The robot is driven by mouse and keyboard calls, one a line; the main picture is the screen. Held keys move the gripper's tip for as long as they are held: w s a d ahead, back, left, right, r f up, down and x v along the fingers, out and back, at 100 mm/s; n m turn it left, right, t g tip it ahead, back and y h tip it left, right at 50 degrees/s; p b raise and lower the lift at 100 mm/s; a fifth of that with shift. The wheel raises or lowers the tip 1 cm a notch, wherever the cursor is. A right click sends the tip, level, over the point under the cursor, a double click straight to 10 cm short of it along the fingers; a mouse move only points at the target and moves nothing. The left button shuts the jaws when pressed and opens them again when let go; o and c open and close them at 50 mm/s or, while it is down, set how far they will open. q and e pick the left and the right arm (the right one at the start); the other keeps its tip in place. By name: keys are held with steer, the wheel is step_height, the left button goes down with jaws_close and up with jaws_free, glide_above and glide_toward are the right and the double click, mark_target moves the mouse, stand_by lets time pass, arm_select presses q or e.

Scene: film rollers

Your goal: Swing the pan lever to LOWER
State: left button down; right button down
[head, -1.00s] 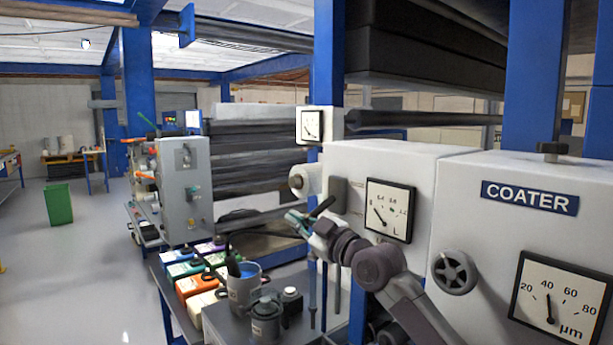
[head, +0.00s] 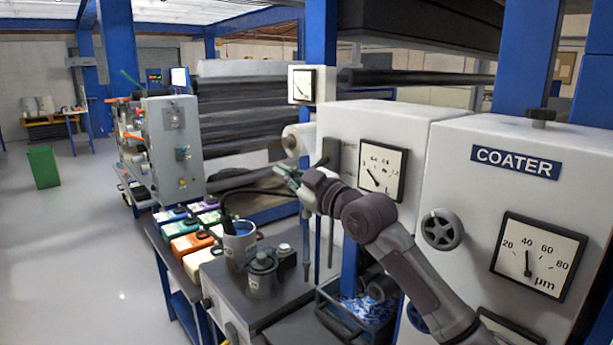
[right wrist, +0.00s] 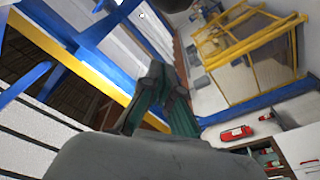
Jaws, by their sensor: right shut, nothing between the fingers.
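A short dark handle (head: 321,162) slants out beside a dark block on the left side of the white coater cabinet (head: 400,113). I cannot tell for sure that it is the pan lever, and no LOWER mark is readable. My right gripper (head: 284,172) is shut and empty just left of this handle, its greenish fingers pointing left. Whether it touches the handle cannot be told. In the right wrist view the gripper's fingers (right wrist: 158,88) are together, and no lever shows clearly there. My left gripper is not in view.
A handwheel (head: 441,230) and dial gauges (head: 382,170) are on the cabinet. Open floor lies left.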

steer(key=b+v, duration=0.1)
steer(key=v, duration=0.6)
steer(key=shift+d+f, duration=0.15)
steer(key=shift+d, duration=0.4)
